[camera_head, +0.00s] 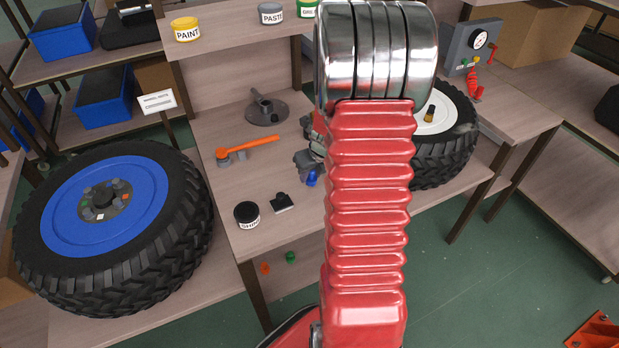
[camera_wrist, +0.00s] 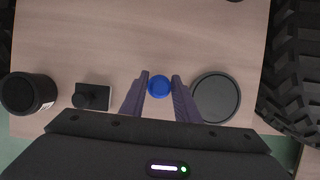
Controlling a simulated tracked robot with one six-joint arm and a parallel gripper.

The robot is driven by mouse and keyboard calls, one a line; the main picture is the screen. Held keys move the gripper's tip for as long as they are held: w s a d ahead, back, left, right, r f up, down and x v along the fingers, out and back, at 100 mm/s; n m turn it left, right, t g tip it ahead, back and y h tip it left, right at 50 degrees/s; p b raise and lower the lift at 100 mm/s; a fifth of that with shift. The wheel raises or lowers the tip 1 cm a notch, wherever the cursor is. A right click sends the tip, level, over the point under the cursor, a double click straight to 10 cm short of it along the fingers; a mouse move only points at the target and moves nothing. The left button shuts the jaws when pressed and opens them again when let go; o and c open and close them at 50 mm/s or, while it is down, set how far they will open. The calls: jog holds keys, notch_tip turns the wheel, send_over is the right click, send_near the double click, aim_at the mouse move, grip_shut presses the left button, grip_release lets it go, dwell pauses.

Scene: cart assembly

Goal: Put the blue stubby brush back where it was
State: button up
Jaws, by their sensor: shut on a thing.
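The blue stubby brush (camera_head: 312,179) shows as a small blue piece under my gripper (camera_head: 306,164), over the front part of the middle workbench, left of my red arm. In the wrist view my gripper (camera_wrist: 160,77) has its two fingers on either side of the brush's round blue top (camera_wrist: 159,87), shut on it. The brush's lower part is hidden, and I cannot tell whether it touches the table. My arm hides part of the bench in the head view.
A black tin (camera_head: 246,215) and a small black knobbed block (camera_head: 282,204) lie left of the gripper. A dark-rimmed grey disc (camera_wrist: 215,98) lies close right. An orange-handled tool (camera_head: 250,147) and a round stand (camera_head: 267,111) are farther back. Large wheels flank the bench.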

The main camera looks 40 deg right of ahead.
jog(key=shift+f, duration=0.65)
jog(key=o, duration=1.1)
jog(key=shift+r, duration=0.1)
jog(key=v, duration=1.1)
jog(key=shift+r, duration=0.4)
jog(key=shift+s+a, duration=0.1)
jog(key=shift+s, duration=0.05)
